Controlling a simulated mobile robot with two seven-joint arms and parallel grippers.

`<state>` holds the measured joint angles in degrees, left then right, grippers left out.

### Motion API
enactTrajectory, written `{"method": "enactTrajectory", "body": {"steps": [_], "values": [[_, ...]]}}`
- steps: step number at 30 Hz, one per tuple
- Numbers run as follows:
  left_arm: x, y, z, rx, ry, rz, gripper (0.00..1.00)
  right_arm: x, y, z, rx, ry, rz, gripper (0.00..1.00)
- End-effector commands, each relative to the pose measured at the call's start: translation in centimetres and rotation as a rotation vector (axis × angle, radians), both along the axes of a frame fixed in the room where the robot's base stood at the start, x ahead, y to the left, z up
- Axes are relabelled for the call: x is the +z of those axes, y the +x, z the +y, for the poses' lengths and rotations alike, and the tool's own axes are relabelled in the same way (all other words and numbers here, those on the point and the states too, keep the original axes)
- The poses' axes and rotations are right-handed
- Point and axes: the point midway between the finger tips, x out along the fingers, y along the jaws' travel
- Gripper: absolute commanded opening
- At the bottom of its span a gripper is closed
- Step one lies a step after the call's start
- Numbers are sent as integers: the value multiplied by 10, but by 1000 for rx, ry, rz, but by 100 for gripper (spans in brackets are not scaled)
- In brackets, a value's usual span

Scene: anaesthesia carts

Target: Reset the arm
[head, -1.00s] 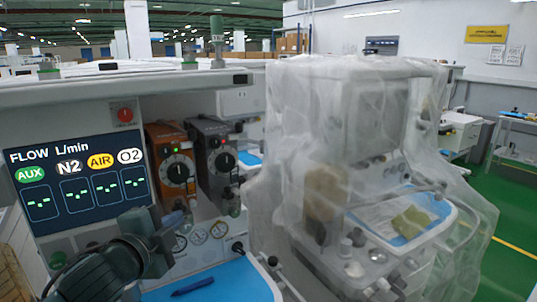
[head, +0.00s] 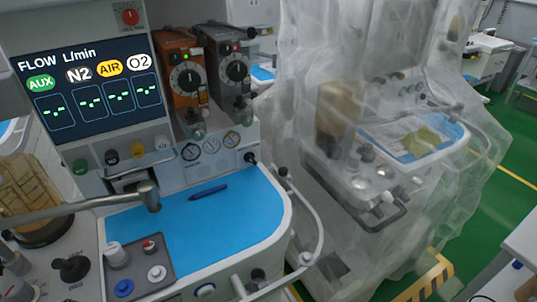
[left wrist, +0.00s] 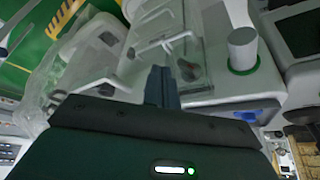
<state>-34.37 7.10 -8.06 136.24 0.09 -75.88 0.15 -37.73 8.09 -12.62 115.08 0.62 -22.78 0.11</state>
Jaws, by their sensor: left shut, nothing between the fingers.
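My left gripper (left wrist: 160,85) shows in the left wrist view. Its dark fingers are together with nothing between them, pointing up the picture past the dark gripper body. Behind the fingers are pale machine surfaces and part of a plastic-draped machine (left wrist: 92,62); I see no clear contact with them. Neither my left arm nor my right arm shows in the head view now. My right gripper is in no view.
The anaesthesia machine has a lit flow screen (head: 90,85) and a blue work surface (head: 225,222) with a blue pen (head: 208,191). The draped machine (head: 345,125) stands close on its right. Green floor (head: 500,215) is open at far right. A grey cylinder (left wrist: 243,48) stands near the fingers.

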Motion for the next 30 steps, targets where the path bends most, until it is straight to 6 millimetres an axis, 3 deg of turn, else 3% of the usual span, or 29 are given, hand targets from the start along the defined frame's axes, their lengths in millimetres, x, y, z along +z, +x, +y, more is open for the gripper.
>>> {"method": "enactTrajectory", "body": {"steps": [6,13,30], "values": [[-29,21,-18,-32,-53,-166,0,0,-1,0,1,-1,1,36],[-55,32,-39,-61,-128,-377,0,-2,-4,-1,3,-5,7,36],[-59,34,-47,-70,-161,-470,0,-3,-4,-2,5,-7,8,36]]}}
